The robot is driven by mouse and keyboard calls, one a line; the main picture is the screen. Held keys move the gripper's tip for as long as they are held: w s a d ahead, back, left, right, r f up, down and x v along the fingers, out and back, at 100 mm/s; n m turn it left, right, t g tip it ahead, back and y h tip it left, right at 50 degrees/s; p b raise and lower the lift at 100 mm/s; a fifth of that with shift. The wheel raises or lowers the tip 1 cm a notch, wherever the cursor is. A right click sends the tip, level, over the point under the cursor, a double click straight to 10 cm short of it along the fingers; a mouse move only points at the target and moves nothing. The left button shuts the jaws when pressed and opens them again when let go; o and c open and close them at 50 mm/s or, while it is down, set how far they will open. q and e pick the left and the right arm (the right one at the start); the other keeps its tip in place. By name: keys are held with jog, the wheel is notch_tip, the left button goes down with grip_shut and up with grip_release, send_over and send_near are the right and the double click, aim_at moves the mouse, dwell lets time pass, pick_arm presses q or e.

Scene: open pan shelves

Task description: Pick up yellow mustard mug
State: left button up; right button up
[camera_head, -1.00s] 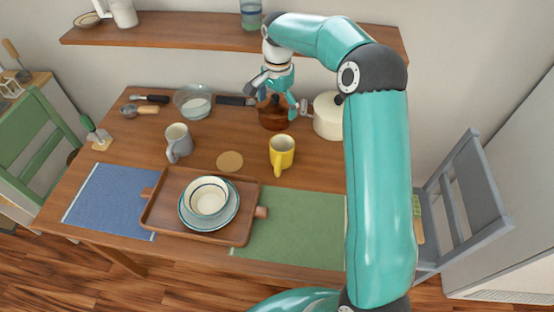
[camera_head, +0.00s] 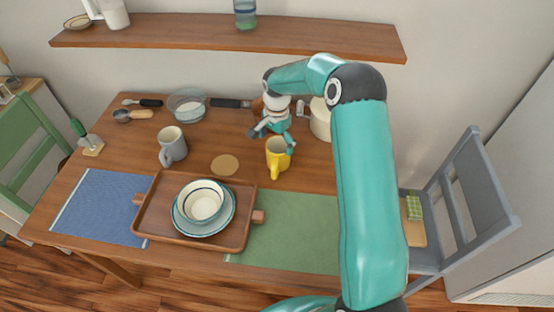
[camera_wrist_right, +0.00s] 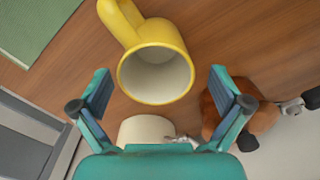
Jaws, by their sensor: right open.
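The yellow mustard mug (camera_head: 277,158) stands upright on the wooden table, right of centre, with its handle toward the table's front. In the right wrist view the mug (camera_wrist_right: 155,75) is seen from above, its handle to the upper left and its inside empty. My right gripper (camera_head: 272,144) is just above and behind the mug, pointing down. In the right wrist view my right gripper (camera_wrist_right: 163,92) is open, with the mug's rim between and beyond the two fingers. I cannot see it touch the mug. My left gripper is not in view.
A brown pot (camera_wrist_right: 235,108) and a cream pot (camera_head: 320,120) stand close behind my right gripper. A grey mug (camera_head: 173,147) stands to the left. A wooden tray (camera_head: 151,207) holds a plate and bowls. A green placemat (camera_head: 290,235) lies in front of the mug.

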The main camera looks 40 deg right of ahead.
jog(key=shift+f, duration=0.6)
jog(key=f, duration=0.1)
jog(key=f+p, duration=0.1)
jog(key=f, duration=0.2)
jog(key=shift+s+a+p, duration=0.1)
jog(key=shift+s+p, duration=0.2)
jog(key=shift+p, duration=0.05)
jog(key=shift+w+f, duration=0.1)
jog(key=shift+f, duration=0.55)
jog(key=c, duration=1.2)
